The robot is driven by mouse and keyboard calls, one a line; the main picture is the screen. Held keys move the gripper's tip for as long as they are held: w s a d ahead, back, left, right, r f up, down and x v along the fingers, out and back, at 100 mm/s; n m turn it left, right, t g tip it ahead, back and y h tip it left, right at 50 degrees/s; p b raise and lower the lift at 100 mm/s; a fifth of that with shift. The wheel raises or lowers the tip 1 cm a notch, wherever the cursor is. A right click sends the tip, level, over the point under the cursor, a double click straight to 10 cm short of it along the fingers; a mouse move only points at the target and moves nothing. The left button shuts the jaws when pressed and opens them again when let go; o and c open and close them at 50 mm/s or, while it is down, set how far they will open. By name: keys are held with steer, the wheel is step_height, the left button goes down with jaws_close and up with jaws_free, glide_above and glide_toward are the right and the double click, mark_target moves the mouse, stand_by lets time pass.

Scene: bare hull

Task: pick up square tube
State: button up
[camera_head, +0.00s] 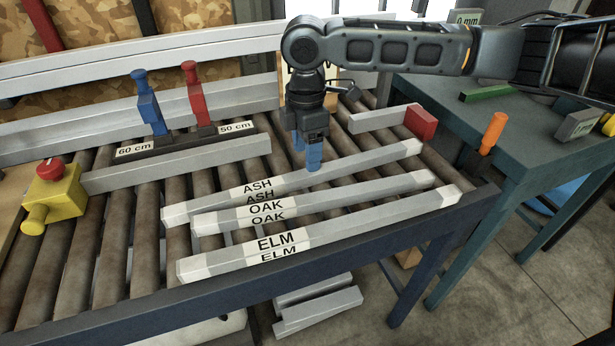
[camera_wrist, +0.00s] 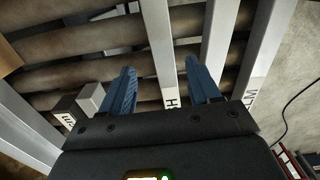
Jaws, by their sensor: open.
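Three grey square tubes lie side by side across the rollers, labelled ASH (camera_head: 360,160), OAK (camera_head: 370,191) and ELM (camera_head: 370,222). My gripper (camera_head: 307,160) points down at the ASH tube with its blue fingers apart and empty. Another tube (camera_wrist: 220,40) runs just right of the right finger. Whether either finger touches a tube, I cannot tell.
Blue (camera_head: 150,105) and red (camera_head: 197,95) upright clamps stand behind, by 60 cm and 50 cm labels. A yellow box with a red button (camera_head: 52,192) is at left. A red block (camera_head: 421,122) ends a short bar. A teal table (camera_head: 440,95) stands at right.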

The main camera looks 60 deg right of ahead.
mark_target(308, 177)
steer(key=f, duration=0.5)
steer(key=shift+s+a+f, duration=0.1)
steer(key=shift+s+f, duration=0.15)
steer(key=shift+f, duration=0.1)
steer(key=shift+c, duration=0.3)
jaws_close()
